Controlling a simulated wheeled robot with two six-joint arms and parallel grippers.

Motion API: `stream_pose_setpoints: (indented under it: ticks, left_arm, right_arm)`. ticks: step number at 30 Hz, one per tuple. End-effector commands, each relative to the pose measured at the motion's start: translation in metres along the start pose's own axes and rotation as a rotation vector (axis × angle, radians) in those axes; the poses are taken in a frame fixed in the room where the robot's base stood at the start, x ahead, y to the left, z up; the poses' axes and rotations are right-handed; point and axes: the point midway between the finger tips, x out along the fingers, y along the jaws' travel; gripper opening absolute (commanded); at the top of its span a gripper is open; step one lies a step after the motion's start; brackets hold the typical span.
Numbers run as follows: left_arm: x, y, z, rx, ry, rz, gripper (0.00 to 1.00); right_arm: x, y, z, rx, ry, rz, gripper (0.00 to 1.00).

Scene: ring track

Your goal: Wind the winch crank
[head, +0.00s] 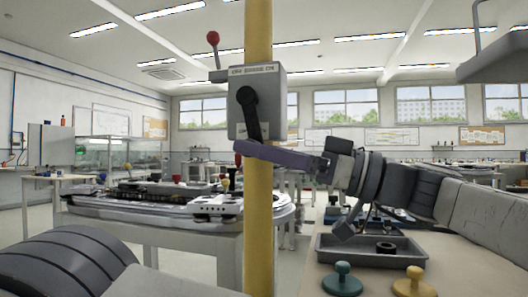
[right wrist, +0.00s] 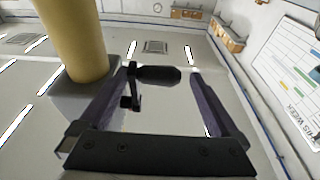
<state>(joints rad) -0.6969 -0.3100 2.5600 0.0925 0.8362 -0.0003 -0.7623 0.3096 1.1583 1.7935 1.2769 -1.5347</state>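The winch is a grey box (head: 268,100) on a yellow post (head: 258,220). Its black crank arm (head: 250,115) hangs downward from the hub on the box's front. In the right wrist view the black crank handle (right wrist: 158,73) lies crosswise between the fingertips. My right gripper (head: 243,149) reaches in from the right, its purple fingers at the crank's lower end. In the right wrist view this gripper (right wrist: 155,72) is open, with a clear gap between the handle and the right-hand finger. The head view hides the handle behind the fingers. My left gripper is out of view.
A red-knobbed lever (head: 213,40) sticks up from the box's left side. A table with a ring track (head: 195,203) stands behind the post. A grey tray (head: 335,251), a teal knob (head: 342,280) and a yellow knob (head: 414,284) are on the bench below my right arm.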

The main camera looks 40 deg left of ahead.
Motion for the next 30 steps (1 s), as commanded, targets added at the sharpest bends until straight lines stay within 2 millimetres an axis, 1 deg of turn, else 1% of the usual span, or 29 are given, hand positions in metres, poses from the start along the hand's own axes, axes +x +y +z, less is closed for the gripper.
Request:
stream_pose_setpoints:
  ticks: [4, 7, 15, 18, 21, 25, 30]
  left_arm:
    - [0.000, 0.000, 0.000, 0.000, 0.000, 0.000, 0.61]
    - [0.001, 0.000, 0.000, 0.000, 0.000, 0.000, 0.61]
    - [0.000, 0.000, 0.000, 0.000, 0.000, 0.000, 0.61]
    - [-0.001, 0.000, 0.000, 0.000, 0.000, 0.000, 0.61]
    - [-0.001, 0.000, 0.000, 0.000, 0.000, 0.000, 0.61]
    - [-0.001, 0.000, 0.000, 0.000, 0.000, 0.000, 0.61]
    - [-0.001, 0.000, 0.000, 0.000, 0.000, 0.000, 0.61]
  right_arm:
    - [-0.004, 0.001, -0.001, -0.001, 0.001, 0.003, 0.97]
    - [-0.016, 0.001, -0.001, -0.001, 0.001, 0.005, 0.97]
    - [-0.070, 0.001, -0.001, -0.001, 0.000, 0.007, 0.97]
    - [-0.086, 0.001, -0.001, -0.001, 0.000, 0.005, 0.97]
    - [-0.098, 0.000, -0.001, 0.000, 0.000, 0.003, 0.97]
    - [-0.104, -0.001, 0.000, 0.000, 0.000, 0.002, 0.97]
    - [-0.105, -0.001, 0.000, 0.000, 0.000, 0.000, 0.97]
